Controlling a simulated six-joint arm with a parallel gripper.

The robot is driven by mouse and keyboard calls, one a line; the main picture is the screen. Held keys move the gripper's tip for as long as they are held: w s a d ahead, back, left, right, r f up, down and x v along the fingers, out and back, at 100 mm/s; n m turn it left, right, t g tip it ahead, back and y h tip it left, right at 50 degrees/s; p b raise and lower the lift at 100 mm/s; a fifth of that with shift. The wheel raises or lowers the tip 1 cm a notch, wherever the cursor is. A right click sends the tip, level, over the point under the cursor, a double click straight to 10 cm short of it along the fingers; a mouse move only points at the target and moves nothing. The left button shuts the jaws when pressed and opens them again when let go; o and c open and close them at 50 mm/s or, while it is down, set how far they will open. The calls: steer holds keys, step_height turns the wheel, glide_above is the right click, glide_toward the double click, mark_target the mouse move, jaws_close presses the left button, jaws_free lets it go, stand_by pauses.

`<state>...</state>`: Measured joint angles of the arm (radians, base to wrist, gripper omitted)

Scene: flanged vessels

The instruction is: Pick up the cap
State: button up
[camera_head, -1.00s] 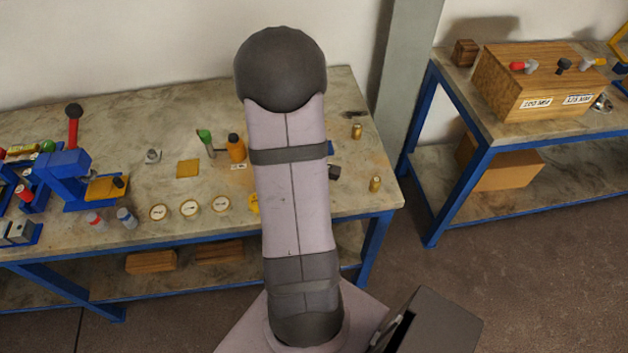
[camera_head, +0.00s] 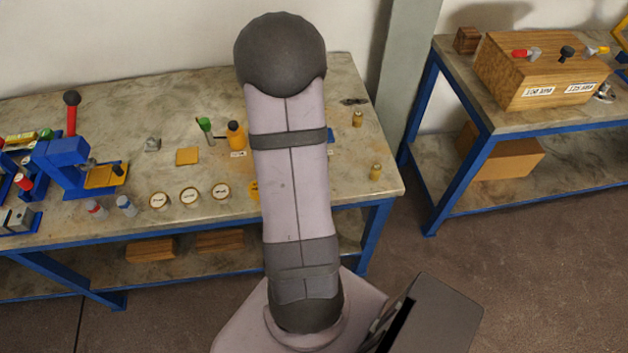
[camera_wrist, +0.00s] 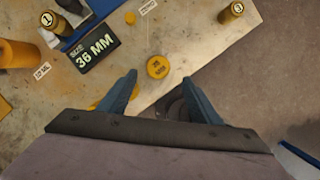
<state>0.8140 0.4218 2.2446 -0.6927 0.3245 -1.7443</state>
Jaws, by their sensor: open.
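A round yellow cap (camera_wrist: 158,67) with dark print on its top lies on the tabletop in the wrist view, close to the table edge. My gripper (camera_wrist: 161,83) is open and empty. Its two fingers point toward the cap, one to either side of it in the picture, and the cap shows just beyond the fingertips. I cannot tell the height left between them. A second yellow piece (camera_wrist: 100,104) is partly hidden behind the left finger.
A black "SIZE 36 MM" block (camera_wrist: 83,55) stands left of the cap. Brass vessels (camera_wrist: 48,19) and (camera_wrist: 232,11) stand farther off, and an orange bottle (camera_wrist: 14,53) is at the left. White-topped discs (camera_head: 190,195) line the table front. Floor opens beyond the right edge.

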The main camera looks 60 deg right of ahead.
steer(key=shift+b+x, duration=0.9)
steer(key=shift+x, duration=2.45)
steer(key=shift+w+d, duration=0.1)
steer(key=shift+w, duration=0.1)
steer(key=shift+r, duration=0.1)
steer(key=c, duration=1.1)
